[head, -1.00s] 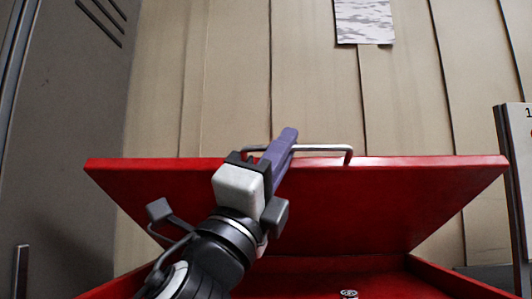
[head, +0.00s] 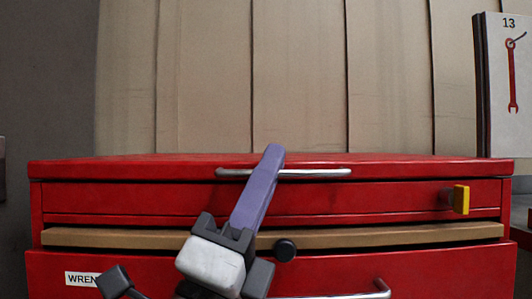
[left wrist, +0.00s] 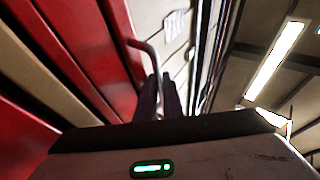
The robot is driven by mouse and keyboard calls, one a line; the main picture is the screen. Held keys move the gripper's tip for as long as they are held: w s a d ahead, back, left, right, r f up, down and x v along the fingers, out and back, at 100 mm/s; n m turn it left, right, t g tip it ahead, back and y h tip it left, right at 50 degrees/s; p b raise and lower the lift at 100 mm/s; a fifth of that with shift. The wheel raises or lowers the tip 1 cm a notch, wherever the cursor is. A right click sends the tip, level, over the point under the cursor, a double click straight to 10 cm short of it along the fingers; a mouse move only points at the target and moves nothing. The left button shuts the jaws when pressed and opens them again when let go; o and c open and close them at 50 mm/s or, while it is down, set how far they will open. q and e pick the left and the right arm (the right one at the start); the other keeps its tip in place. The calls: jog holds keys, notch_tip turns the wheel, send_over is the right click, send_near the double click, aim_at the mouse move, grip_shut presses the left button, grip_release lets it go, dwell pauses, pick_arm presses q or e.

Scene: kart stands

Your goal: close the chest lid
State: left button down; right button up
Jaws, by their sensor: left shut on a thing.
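The red chest lid (head: 130,169) lies level across the top of the red chest (head: 350,199), with no gap that I can make out along its front. A silver bar handle (head: 320,173) runs along the lid's front edge. My left gripper (head: 270,155), with purple fingers, is shut on the handle near its middle. The left wrist view also shows the handle (left wrist: 151,54) reaching to the dark fingers (left wrist: 159,92) beside the red front. The fingers hide part of the handle. My right gripper is in neither view.
A yellow latch (head: 461,199) sticks out at the chest's front right. A tan board (head: 390,236) shows below, above a red drawer front (head: 440,275) with a silver handle (head: 382,289). A panel numbered 13 with a wrench picture (head: 510,70) stands behind right.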

pick_arm(q)
jog(key=shift+d+f, duration=0.15)
jog(key=shift+f, duration=0.5)
jog(key=c, duration=2.2)
grip_release()
jog(key=shift+s+a+f, duration=0.1)
jog(key=shift+a, duration=0.1)
jog(key=v, duration=1)
jog(key=shift+s, duration=0.15)
jog(key=shift+s, duration=0.1)
